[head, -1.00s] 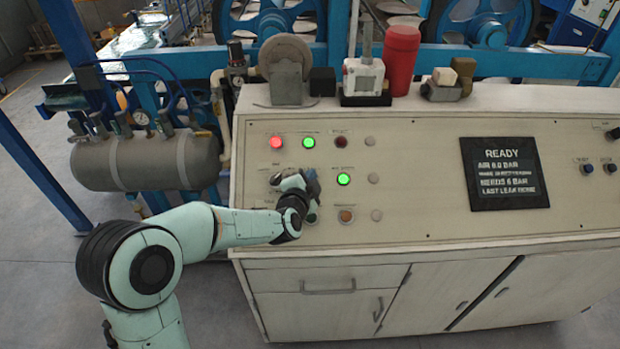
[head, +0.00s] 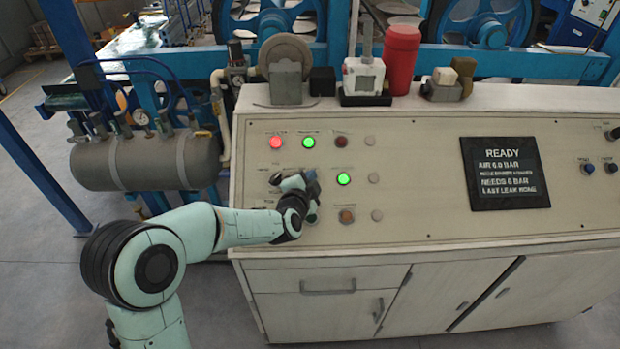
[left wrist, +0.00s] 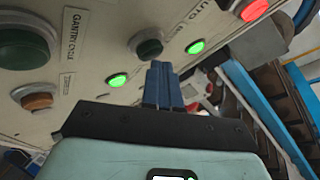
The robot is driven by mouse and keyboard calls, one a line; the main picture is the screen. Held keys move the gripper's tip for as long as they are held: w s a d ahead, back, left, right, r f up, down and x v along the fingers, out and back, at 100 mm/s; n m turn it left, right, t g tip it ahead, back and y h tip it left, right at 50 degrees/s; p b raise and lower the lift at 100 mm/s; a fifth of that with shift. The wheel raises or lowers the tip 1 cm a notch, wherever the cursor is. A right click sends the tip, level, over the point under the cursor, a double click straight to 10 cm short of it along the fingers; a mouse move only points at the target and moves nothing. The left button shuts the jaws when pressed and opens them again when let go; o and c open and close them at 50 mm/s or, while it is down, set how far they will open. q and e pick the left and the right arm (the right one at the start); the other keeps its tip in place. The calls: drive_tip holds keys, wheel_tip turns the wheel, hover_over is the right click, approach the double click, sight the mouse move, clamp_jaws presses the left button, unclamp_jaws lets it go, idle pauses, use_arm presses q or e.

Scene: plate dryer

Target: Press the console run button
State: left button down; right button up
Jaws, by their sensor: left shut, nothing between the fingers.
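The console (head: 420,220) has a sloped cream panel with rows of buttons. My left gripper (head: 312,185) is over the left part of the panel and hides some buttons behind it. In the left wrist view its blue fingers (left wrist: 161,84) are shut with nothing between them. Their tips are close to a dark green unlit button (left wrist: 148,48); I cannot tell whether they touch it. No label reading run is legible. A lit green button (head: 344,179) is just right of the gripper, and an orange button (head: 346,216) is below that. My right gripper is not in view.
A dark display (head: 505,173) reads READY. A lit red button (head: 276,142) and another lit green button (head: 308,142) are in the top row. A red cylinder (head: 401,60) and small fittings stand along the console's back edge. A grey tank (head: 146,162) is at left.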

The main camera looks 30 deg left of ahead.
use_arm(q)
drive_tip(key=shift+w+a+f, duration=0.1)
drive_tip(key=shift+w+f, duration=0.05)
drive_tip(key=shift+f, duration=0.2)
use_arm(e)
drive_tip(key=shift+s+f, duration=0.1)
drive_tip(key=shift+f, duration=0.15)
use_arm(q)
drive_tip(key=shift+r, duration=0.1)
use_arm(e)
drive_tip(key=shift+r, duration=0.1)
use_arm(q)
drive_tip(key=shift+s+d+r+p, duration=0.2)
drive_tip(key=shift+s+r+p, duration=0.15)
drive_tip(key=shift+r, duration=0.3)
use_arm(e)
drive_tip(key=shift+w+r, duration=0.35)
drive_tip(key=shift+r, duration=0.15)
use_arm(q)
drive_tip(key=shift+r, duration=0.1)
